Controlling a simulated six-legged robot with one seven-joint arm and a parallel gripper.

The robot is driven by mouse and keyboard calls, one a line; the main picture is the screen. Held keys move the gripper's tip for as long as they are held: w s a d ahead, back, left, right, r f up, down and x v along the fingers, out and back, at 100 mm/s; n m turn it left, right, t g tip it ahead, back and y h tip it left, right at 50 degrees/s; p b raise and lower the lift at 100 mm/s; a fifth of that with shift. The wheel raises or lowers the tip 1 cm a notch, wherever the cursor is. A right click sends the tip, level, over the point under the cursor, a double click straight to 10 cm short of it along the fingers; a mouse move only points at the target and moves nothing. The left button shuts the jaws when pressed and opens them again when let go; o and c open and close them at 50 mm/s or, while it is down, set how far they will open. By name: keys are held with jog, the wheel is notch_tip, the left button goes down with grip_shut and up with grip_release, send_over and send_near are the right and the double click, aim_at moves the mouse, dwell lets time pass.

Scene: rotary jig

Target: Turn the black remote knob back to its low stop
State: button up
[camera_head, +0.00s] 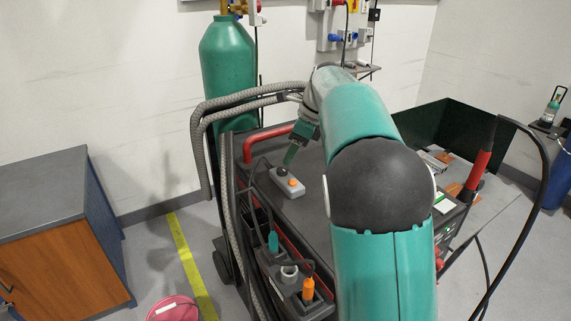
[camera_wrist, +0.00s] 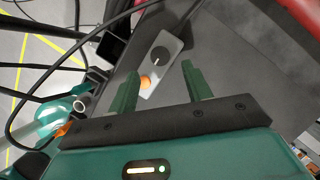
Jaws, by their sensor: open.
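The grey remote box (camera_head: 286,183) lies on top of the dark cart. Its black knob (camera_head: 282,172) sits at the far end, with an orange button (camera_head: 292,182) nearer. In the wrist view the black knob (camera_wrist: 160,53) is round with a thin light mark, too small to read its angle surely. The orange button (camera_wrist: 145,82) is beside my left finger. My gripper (camera_wrist: 160,70) is open and empty. Its two green fingers are apart, with the knob in the gap beyond their tips. In the head view, my gripper (camera_head: 289,160) hangs just above the knob end.
The dark cart top (camera_head: 305,210) is clear around the remote. A cable loops from the remote over the cart's left edge. A red rail (camera_head: 268,139) runs along the back. A green cylinder (camera_head: 229,70) stands behind, and a blue-sided cabinet (camera_head: 100,200) stands left.

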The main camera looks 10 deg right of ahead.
aim_at(283, 169)
jog(key=x, duration=0.5)
jog(key=shift+f, duration=0.1)
jog(key=shift+c, duration=0.2)
jog(key=c, duration=0.9)
